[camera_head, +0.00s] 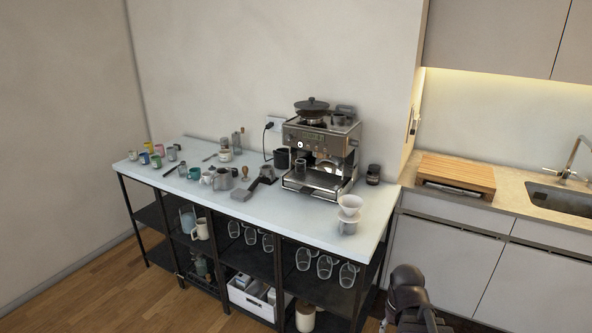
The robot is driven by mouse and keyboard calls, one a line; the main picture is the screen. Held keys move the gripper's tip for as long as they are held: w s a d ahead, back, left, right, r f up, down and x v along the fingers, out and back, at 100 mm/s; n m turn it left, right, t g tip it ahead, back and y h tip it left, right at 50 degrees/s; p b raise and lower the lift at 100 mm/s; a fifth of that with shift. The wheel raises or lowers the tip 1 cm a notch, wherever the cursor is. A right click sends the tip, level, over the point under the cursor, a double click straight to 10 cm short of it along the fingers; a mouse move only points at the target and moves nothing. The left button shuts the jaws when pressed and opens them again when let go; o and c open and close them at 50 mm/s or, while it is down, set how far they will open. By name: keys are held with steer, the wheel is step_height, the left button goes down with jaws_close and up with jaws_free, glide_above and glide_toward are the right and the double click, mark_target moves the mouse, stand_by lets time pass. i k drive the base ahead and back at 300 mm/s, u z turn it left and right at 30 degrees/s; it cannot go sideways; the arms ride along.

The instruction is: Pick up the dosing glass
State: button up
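I cannot single out the dosing glass with certainty at this size. Small cups and vessels stand on the pale worktop (290,212), any of which could be it. A white dripper (350,203) sits on a clear or pale vessel (348,226) at the worktop's front right corner. A dark part of my arm, seemingly my gripper (408,290), is at the bottom edge, right of the worktop and apart from everything on it. Its fingers cannot be made out.
Coloured cups (157,160) and small pots crowd the worktop's left end. Clear glass mugs (303,259) are on the shelf below, with a white crate (252,297) lower down. A wooden board (456,174) and a sink (563,199) are right. The worktop front between machine and dripper is clear.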

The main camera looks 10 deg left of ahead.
mark_target(300, 167)
steer(key=i, duration=0.95)
steer(key=z, duration=0.05)
